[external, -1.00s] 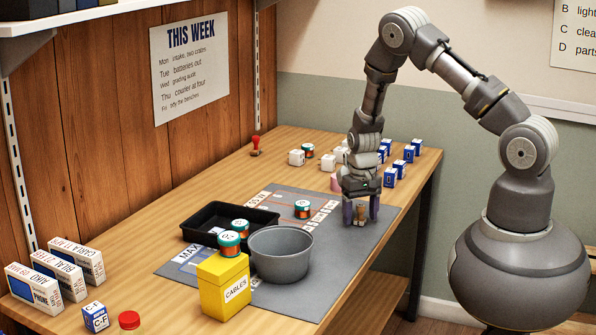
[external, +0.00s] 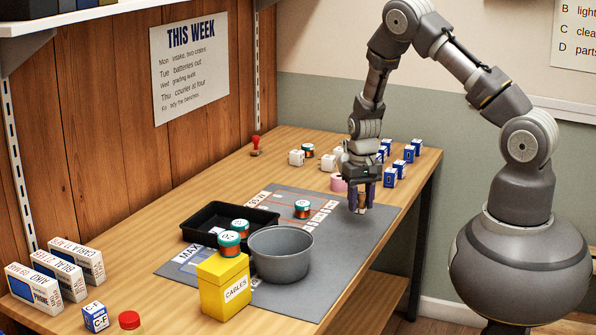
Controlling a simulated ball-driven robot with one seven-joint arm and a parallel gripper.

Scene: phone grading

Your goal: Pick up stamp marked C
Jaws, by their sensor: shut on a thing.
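My gripper (external: 361,201) points straight down over the right part of the grey mat (external: 338,262). Its fingers are shut on a small stamp with a tan wooden body (external: 361,199), held a little above the mat. The fingers hide much of the stamp, and no letter on it can be read. A red-handled stamp (external: 256,145) stands at the back left of the bench, away from my gripper.
A grey bowl (external: 280,266), a black tray (external: 205,216) and a yellow CABLES box (external: 224,296) stand left of my gripper. Blue and white boxes (external: 390,177) and a pink roll (external: 338,184) are behind it. The mat's front right is clear.

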